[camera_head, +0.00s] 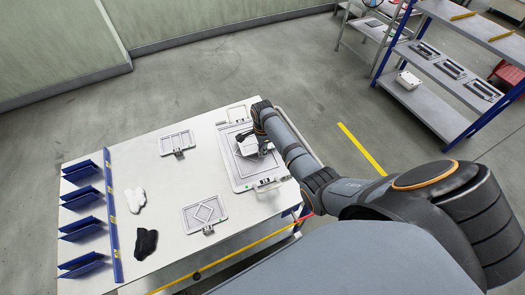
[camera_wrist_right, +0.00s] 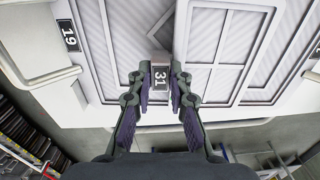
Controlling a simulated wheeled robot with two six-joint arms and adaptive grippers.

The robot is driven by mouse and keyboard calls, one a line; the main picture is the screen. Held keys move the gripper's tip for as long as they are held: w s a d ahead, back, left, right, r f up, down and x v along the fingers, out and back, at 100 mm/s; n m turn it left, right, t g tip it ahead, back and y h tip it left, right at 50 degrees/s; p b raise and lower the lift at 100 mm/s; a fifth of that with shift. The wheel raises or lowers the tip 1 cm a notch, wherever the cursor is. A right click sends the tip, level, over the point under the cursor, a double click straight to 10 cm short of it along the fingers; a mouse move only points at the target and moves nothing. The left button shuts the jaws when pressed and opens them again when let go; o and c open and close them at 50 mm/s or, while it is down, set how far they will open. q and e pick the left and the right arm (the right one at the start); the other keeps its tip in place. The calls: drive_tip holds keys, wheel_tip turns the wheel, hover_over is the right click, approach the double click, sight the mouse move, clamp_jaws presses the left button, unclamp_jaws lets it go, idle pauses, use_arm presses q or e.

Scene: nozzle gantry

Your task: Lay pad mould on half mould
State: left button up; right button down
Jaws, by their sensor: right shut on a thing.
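My right gripper (camera_head: 262,150) is over the large framed mould on the table. In the right wrist view its two fingers (camera_wrist_right: 160,88) are closed on a small tab marked 31 (camera_wrist_right: 160,76). The tab appears to belong to a pale plate with a window-like grid (camera_wrist_right: 230,50), which I take as the pad mould. My left gripper is not in view.
Two tabbed plates lie on the white table: a grid one (camera_head: 177,140) and a diamond one (camera_head: 204,211). White gloves (camera_head: 135,199) and black gloves (camera_head: 146,242) lie left, beside blue racks (camera_head: 82,226). A label marked 19 (camera_wrist_right: 69,36) shows. A shelf (camera_head: 440,75) stands back right.

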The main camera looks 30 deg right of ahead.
drive_tip(key=shift+f, duration=0.6)
drive_tip(key=c, duration=1.3)
unclamp_jaws()
drive_tip(key=shift+o, duration=0.2)
wheel_tip(320, 180, up, 12)
drive_tip(key=shift+b, duration=0.35)
drive_tip(key=shift+s, duration=0.1)
